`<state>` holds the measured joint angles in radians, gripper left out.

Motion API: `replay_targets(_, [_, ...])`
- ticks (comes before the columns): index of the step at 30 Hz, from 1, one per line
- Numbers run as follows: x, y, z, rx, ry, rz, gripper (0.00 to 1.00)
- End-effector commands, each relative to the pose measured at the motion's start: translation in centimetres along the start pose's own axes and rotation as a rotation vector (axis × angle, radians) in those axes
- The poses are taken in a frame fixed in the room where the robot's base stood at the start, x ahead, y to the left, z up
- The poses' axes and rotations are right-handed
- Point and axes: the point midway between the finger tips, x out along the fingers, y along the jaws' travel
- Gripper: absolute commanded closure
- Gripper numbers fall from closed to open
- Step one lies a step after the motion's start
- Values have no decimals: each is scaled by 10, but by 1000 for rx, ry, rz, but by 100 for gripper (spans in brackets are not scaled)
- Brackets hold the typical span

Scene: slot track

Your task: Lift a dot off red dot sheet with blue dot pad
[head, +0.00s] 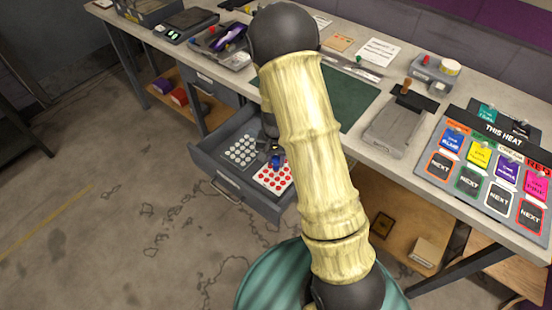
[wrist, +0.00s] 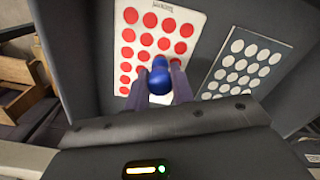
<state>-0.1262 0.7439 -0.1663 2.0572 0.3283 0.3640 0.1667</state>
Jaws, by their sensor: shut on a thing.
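The red dot sheet (head: 273,178) is a white card with rows of red dots, lying in an open grey drawer. It also shows in the wrist view (wrist: 148,22). My gripper (wrist: 160,88) is shut on the blue dot pad (wrist: 159,76), a round-topped blue piece held between its fingers. The pad shows in the head view (head: 276,162) over the sheet's upper edge. In the wrist view the pad and fingers cover some lower dots. I cannot tell whether the pad touches the sheet. My arm hides part of the drawer in the head view.
A grey sheet with white dots (head: 242,151) lies beside the red sheet in the drawer (head: 205,168). The drawer's walls rise around both sheets. The workbench above holds a green mat (head: 350,97), a grey block and a sloped board of coloured cards (head: 490,160).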

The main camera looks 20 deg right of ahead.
Motion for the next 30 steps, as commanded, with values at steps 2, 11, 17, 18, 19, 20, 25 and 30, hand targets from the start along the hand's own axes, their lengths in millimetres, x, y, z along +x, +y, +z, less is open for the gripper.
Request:
replay_targets(2, [0,0,0,0,0,0,99])
replay_targets(11, [2,0,0,0,0,0,99])
replay_targets(17, [4,0,0,0,0,0,99])
replay_targets(18, [4,0,0,0,0,0,99])
replay_targets(19, [4,0,0,0,0,0,99])
replay_targets(20, [5,0,0,0,0,0,99])
replay_targets(25, [6,0,0,0,0,0,99])
replay_targets(30, [8,0,0,0,0,0,99])
